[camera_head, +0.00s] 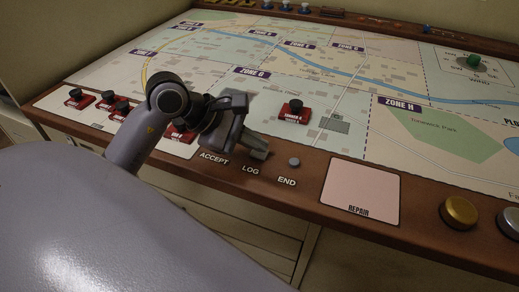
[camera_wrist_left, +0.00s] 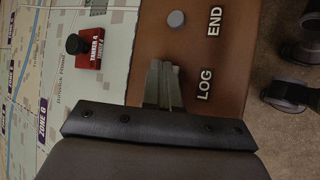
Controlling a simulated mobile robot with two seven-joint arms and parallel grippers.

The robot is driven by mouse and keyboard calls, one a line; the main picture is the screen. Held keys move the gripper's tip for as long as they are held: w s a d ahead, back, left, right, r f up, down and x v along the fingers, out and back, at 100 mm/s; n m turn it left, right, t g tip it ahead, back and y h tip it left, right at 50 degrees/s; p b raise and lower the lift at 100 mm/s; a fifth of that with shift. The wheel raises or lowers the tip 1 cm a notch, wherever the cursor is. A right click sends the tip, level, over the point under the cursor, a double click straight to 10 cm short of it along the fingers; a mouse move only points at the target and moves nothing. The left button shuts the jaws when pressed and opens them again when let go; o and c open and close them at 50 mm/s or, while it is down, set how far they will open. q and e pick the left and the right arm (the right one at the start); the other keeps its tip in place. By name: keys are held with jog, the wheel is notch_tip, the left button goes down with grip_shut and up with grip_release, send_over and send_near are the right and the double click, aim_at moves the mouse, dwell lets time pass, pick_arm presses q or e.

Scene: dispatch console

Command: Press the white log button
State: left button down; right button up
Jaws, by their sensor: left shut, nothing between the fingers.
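The LOG label (camera_head: 250,169) is on the wooden front edge of the console, and it also shows in the left wrist view (camera_wrist_left: 205,84). The white log button itself is not visible; the fingers cover the spot beside its label. My left gripper (camera_head: 260,151) is shut and empty, over the wood just behind the LOG label. In the left wrist view its closed fingertips (camera_wrist_left: 165,68) are beside the word LOG. Whether they touch the button cannot be told. My right gripper is in neither view.
A small grey button (camera_head: 294,161) sits above the END label. The ACCEPT label (camera_head: 214,158) is to the left, partly beside my gripper. A red Tanker block (camera_head: 293,114) stands on the map behind. A pink REPAIR panel (camera_head: 360,185) and a gold button (camera_head: 459,212) are to the right.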

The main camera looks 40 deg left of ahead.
aim_at(255, 153)
pick_arm(q)
jog(key=shift+r+p, duration=0.3)
jog(key=shift+r, duration=0.5)
jog(key=shift+r, duration=0.25)
jog(key=shift+r+p, duration=1.55)
jog(key=shift+r, duration=0.7)
